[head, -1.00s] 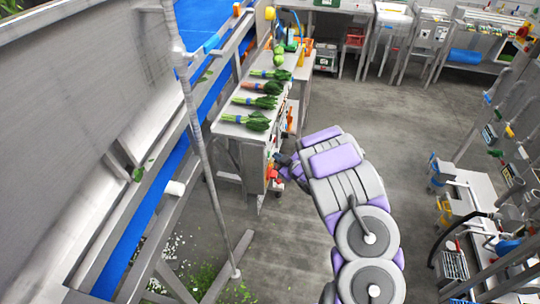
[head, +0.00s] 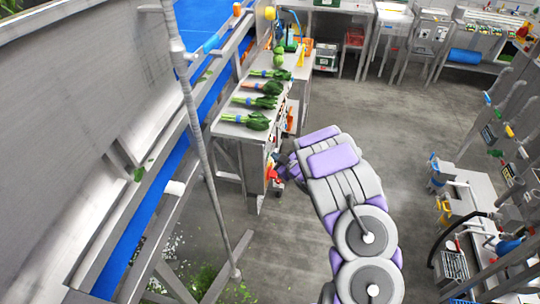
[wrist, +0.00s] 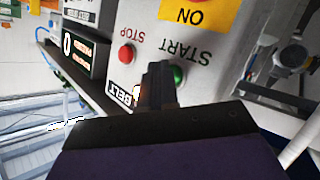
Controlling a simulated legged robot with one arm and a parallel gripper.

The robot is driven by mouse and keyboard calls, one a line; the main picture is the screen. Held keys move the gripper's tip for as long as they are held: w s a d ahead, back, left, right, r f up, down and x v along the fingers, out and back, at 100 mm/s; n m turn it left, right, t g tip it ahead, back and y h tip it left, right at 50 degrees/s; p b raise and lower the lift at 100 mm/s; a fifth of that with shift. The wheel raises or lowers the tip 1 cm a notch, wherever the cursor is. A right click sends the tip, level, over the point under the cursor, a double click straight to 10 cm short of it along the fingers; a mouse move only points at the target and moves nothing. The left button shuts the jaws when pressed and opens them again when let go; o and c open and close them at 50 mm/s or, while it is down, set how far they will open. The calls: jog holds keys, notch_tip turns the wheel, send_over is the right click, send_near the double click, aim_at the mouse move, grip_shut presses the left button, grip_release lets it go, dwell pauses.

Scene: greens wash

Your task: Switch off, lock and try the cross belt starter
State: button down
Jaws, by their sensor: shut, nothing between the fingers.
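In the wrist view a grey starter panel (wrist: 215,62) appears upside down. It carries a red STOP button (wrist: 126,54), a green START button (wrist: 179,75), a yellow ON label (wrist: 185,13) and a BELT label (wrist: 122,94). My gripper (wrist: 158,72) is shut and empty, its dark fingertips just beside the green button and covering part of its edge. I cannot tell whether they touch it. In the head view my gripper (head: 281,170) is at the end of the bench, by a red-orange part (head: 272,174). No lock is clearly visible.
A bench (head: 238,131) with bunches of greens (head: 257,121) stands left of my arm, beside a blue belt (head: 147,232). A black sign (wrist: 84,53) marked 0 is left of the panel.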

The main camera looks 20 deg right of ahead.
dwell(0.6)
jog(key=shift+s+d, duration=0.45)
jog(key=shift+d, duration=0.1)
jog(key=shift+d, duration=0.1)
jog(key=shift+s+d, duration=0.7)
jog(key=shift+d, duration=0.3)
jog(key=shift+s+d, duration=0.7)
jog(key=shift+d, duration=0.3)
